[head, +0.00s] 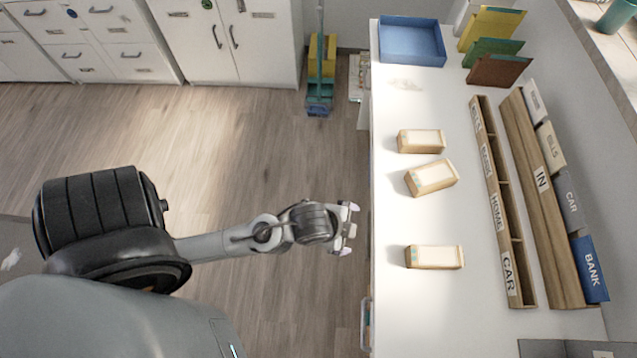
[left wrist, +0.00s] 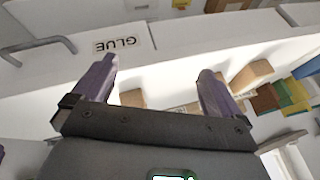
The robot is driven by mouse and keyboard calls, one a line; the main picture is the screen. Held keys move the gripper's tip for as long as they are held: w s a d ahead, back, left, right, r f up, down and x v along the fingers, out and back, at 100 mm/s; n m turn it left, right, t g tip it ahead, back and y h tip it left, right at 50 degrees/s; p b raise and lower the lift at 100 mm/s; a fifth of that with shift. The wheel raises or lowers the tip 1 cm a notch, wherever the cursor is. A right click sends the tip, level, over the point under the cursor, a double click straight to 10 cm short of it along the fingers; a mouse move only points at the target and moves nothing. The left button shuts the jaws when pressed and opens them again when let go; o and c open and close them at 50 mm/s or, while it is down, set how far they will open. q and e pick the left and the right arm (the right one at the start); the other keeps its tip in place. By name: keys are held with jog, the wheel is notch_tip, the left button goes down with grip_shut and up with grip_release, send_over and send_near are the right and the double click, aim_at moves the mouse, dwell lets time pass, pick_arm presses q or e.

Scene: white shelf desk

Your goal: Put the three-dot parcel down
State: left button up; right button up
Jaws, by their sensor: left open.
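Three tan parcels with pale tops lie on the white desk: a far one (head: 421,141), a middle one (head: 431,178) turned at an angle, and a near one (head: 434,257). Their dots are too small to count, so I cannot tell which is the three-dot parcel. My left gripper (head: 350,228) is left of the desk edge, over the floor side, apart from all parcels. In the left wrist view its purple fingers (left wrist: 155,85) are spread with nothing between them. Parcels show beyond the fingers, one of them at the right (left wrist: 250,75). My right gripper is not in view.
A long wooden rack (head: 518,285) labelled with HOME and CAR among others and a taller IN rack (head: 541,200) stand along the desk's right side. A blue tray (head: 412,40) and coloured folders (head: 497,70) are at the back. Bare desk lies between the parcels.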

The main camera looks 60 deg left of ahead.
pick_arm(q)
jog(key=s+a+n+g, duration=0.2)
jog(key=s+n, duration=0.5)
jog(key=shift+a+r, duration=0.15)
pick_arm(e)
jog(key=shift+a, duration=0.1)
